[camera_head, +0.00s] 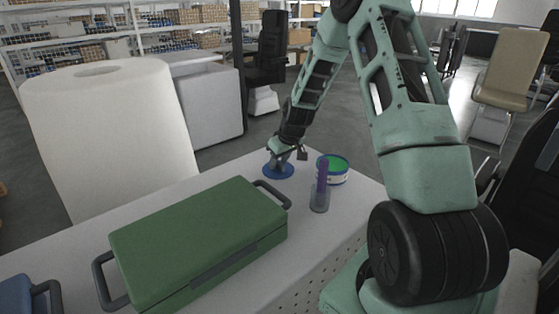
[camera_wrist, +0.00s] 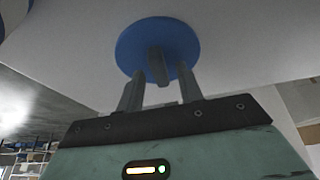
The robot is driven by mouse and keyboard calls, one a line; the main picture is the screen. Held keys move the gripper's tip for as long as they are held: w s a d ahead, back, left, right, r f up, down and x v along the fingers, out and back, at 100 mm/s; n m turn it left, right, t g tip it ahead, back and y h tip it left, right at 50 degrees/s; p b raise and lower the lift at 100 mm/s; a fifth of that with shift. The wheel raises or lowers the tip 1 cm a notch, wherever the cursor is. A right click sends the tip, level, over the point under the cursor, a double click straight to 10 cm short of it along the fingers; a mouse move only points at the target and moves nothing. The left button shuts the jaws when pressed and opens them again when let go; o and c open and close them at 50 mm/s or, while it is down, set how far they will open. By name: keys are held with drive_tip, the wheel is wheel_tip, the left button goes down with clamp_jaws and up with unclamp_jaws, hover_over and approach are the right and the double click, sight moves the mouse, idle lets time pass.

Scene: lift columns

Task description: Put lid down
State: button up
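The lid is a flat blue disc (camera_head: 275,175) at the far end of the white table. It appears to lie flat on the table top. In the wrist view the lid (camera_wrist: 135,52) shows with a dark upright knob (camera_wrist: 157,67) at its middle. My gripper (camera_wrist: 160,72) is at the lid, with its two fingers apart on either side of the knob. Gaps show between the fingers and the knob. In the head view my gripper (camera_head: 288,158) is small and partly hides the lid. An open blue and white can (camera_head: 333,180) with green inside stands right of the lid.
A purple object (camera_head: 322,175) stands in a clear cup (camera_head: 319,203) in front of the can. A green case (camera_head: 200,238) with grey handles fills the table's middle. A blue case (camera_head: 16,295) is at the lower left.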

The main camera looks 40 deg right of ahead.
drive_tip(key=shift+r, duration=0.15)
drive_tip(key=shift+r, duration=0.25)
drive_tip(key=v, duration=1.2)
drive_tip(key=s+a+n, duration=0.1)
drive_tip(key=s+a, duration=0.1)
drive_tip(key=a, duration=0.7)
drive_tip(key=s+a+r+n+g+y, duration=0.1)
drive_tip(key=s+a, duration=0.1)
drive_tip(key=a, duration=0.7)
drive_tip(key=s+a+n+g, duration=0.1)
drive_tip(key=a+n, duration=0.1)
drive_tip(key=a, duration=0.7)
drive_tip(key=shift+s+a+r+y+b, duration=0.3)
drive_tip(key=shift+s+y+b, duration=0.1)
drive_tip(key=shift+n+g, duration=0.7)
drive_tip(key=shift+n, duration=0.2)
drive_tip(key=s+a, duration=0.8)
drive_tip(key=shift+s+a+r, duration=0.15)
drive_tip(key=shift+s+a, duration=0.1)
drive_tip(key=shift+a, duration=0.05)
drive_tip(key=s+a+n, duration=0.1)
drive_tip(key=s+a, duration=0.1)
drive_tip(key=s, duration=0.4)
drive_tip(key=s+a+n+g+h, duration=0.1)
drive_tip(key=s+a, duration=0.1)
drive_tip(key=s, duration=0.5)
drive_tip(key=shift+s+a, duration=0.25)
drive_tip(key=shift+a, duration=0.05)
